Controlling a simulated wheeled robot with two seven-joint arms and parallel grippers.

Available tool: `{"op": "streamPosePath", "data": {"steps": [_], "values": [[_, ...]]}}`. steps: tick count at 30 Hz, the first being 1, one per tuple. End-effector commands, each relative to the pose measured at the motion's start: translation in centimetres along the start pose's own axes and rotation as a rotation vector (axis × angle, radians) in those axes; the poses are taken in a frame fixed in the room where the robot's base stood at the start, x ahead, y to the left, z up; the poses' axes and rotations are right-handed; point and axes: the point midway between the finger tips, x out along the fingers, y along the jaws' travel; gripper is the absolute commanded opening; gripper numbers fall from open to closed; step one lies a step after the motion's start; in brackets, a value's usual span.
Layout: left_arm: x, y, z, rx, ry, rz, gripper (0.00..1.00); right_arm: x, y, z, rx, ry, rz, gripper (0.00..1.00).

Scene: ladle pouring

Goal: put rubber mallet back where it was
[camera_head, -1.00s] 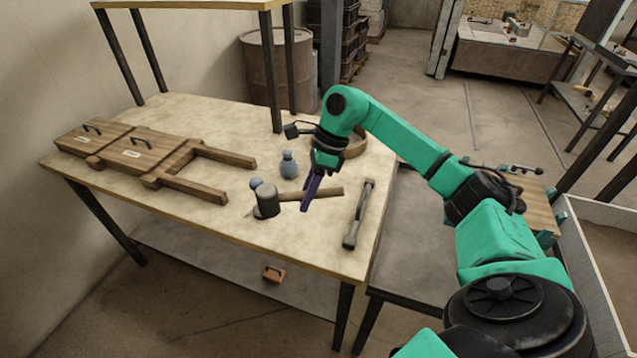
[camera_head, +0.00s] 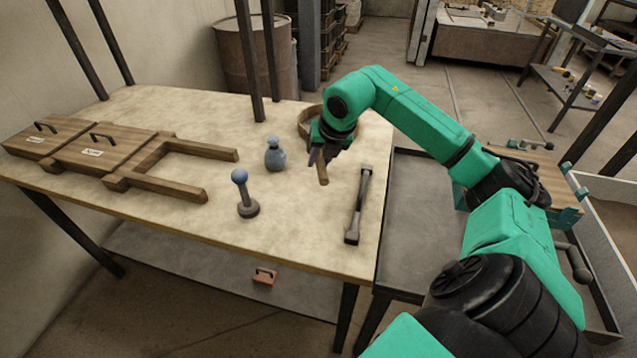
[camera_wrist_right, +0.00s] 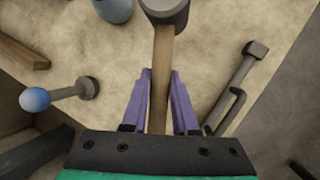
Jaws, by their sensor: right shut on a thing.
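The rubber mallet shows best in the right wrist view, with its grey head (camera_wrist_right: 166,10) at the top and its wooden handle (camera_wrist_right: 160,85) running down between my purple fingers. My right gripper (camera_wrist_right: 161,76) is shut on this handle. In the head view my right gripper (camera_head: 317,157) is over the right part of the table (camera_head: 200,120). Only a short piece of the mallet's handle (camera_head: 322,172) shows below it; the mallet's head is hidden there. My left gripper is in neither view.
A blue-ball stand (camera_head: 248,208) and blue-grey bottle (camera_head: 275,155) stand left of my gripper. A dark metal tool (camera_head: 357,207) lies to its right. A round wooden ring (camera_head: 305,122) is behind it. Wooden boards (camera_head: 100,152) lie on the left.

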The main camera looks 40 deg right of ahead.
Motion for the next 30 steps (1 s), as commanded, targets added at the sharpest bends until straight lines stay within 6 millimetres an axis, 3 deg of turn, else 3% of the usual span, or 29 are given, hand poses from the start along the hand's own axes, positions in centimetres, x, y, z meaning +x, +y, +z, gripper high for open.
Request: {"op": "streamPosePath", "data": {"steps": [3,12,17,18,20,30], "values": [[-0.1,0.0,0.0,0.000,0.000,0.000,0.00,2.4,-0.5,-1.0,-0.001,0.000,0.001,0.00],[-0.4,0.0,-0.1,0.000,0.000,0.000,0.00,6.5,-1.4,-2.6,0.000,-0.001,0.003,0.00],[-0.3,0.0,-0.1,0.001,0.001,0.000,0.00,6.7,-1.4,-2.7,-0.001,-0.002,0.003,0.00],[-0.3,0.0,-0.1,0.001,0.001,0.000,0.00,6.8,-1.5,-2.8,-0.001,0.001,0.001,0.35],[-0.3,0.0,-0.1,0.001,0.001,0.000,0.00,6.8,-1.5,-2.8,-0.001,0.001,0.001,0.57],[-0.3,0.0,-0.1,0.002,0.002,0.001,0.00,6.6,-1.5,-2.7,-0.001,-0.001,0.001,0.57]]}}
